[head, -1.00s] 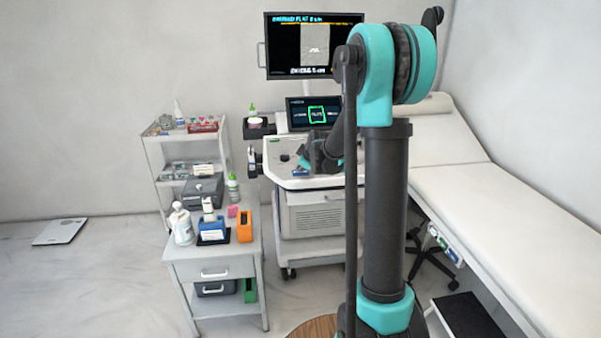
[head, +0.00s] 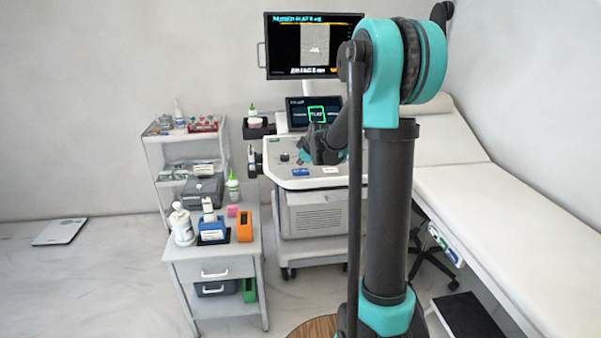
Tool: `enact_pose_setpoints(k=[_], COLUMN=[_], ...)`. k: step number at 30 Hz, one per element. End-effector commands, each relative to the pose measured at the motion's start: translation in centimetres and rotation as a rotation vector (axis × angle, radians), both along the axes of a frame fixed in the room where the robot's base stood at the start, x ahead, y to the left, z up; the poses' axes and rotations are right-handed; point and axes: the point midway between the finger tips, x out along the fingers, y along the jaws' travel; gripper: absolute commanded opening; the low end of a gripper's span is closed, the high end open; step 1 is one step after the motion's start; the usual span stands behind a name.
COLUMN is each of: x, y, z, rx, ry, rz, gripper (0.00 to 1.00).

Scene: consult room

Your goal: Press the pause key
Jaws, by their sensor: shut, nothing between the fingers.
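The ultrasound cart's console (head: 275,146) stands against the back wall. Its small tilted touch screen (head: 297,117) shows a bright green-outlined box (head: 317,108) with blurred lettering; I cannot read for sure whether this is the pause key. A blue key or label (head: 300,171) and a white one (head: 330,171) show on the console's front edge. My gripper (head: 307,148) is shut and empty over the right part of the console, just below the screen in the picture. Its fingertips are small and dark, and I cannot tell whether they touch anything. My arm hides the console's right side.
A large monitor (head: 314,46) hangs above the small screen. A grey side table (head: 212,255) with bottles and boxes stands at front left, a shelf trolley (head: 150,160) behind it. A white couch (head: 500,200) is at right. Floor at far left is mostly clear.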

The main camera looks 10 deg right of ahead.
Motion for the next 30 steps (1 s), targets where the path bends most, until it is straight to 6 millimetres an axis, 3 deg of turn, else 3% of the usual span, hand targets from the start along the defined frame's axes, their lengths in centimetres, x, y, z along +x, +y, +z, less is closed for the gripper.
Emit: enact_pose_setpoints(k=[13, 30], x=[0.0, 0.0], y=[0.0, 0.0], z=[3.7, 4.0], rx=[0.000, 0.000], ry=[0.000, 0.000], rz=[0.000, 0.000], gripper=[0.00, 0.00])
